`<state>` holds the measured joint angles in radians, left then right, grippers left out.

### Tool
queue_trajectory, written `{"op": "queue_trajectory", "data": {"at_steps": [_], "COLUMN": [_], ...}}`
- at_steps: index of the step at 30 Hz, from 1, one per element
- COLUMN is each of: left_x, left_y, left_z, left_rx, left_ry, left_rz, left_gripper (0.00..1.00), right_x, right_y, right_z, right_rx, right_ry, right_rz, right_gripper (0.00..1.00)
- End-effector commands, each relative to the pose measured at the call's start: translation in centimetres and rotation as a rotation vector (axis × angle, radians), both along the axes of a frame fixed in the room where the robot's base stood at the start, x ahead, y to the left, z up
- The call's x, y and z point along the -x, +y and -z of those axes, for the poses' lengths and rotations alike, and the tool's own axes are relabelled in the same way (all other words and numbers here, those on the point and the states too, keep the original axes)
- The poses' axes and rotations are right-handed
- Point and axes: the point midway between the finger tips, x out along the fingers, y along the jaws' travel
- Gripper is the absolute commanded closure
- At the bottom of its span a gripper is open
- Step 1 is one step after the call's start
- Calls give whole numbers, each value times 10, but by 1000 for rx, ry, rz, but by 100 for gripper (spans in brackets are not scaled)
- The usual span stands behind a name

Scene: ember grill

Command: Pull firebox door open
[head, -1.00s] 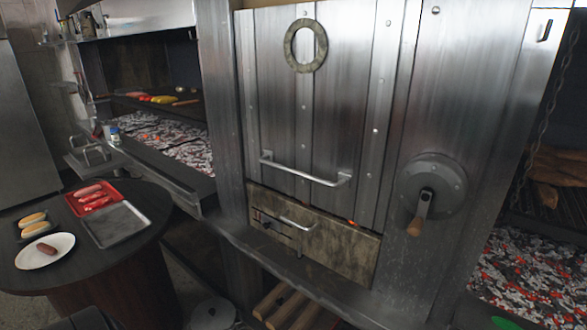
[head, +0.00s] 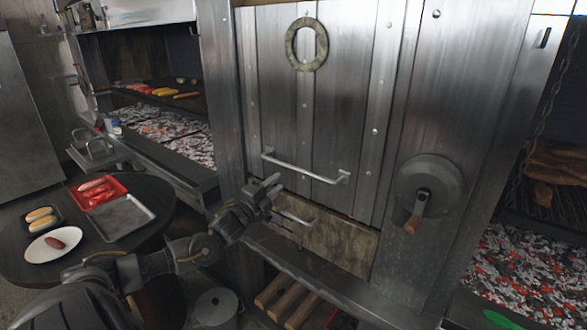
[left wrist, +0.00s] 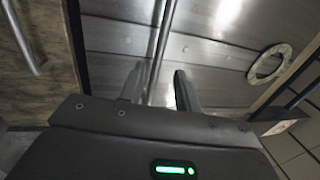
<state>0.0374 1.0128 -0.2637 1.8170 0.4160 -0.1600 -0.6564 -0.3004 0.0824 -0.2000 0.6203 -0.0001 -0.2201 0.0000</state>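The firebox door (head: 345,100) is a large panel of riveted steel plates with a round ring on it, and it stands closed. Its horizontal bar handle (head: 305,168) runs across its lower part. My left gripper (head: 272,185) is just below the left end of this handle. In the left wrist view my left gripper (left wrist: 158,88) has its two fingers apart, with the bar handle (left wrist: 160,40) seen in the gap between them. I cannot tell whether they touch it. My right gripper is out of view.
A lower panel with a small handle (head: 293,217) sits under the door, partly behind my left arm. A crank (head: 415,212) is on the right. A round table (head: 150,192) with food stands at left. Coal beds lie on both sides.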

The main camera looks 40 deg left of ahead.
Motion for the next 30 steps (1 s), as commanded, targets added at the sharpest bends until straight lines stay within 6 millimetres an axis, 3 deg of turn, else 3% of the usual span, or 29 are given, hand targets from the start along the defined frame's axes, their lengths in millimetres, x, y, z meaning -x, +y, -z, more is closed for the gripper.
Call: {"op": "queue_trajectory", "data": {"at_steps": [15,21,30], "left_x": [-81,-93,-94], "left_y": [2,1,1], "left_z": [-18,-19,-18], "left_rx": [3,3,2], "left_ry": [-1,0,1], "left_rz": [0,2,1], "left_gripper": [67,67,70], "right_x": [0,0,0], "right_y": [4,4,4], "right_z": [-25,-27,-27], "right_rx": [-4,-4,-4], "right_ry": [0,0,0], "right_rz": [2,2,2], "right_gripper": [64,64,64]}}
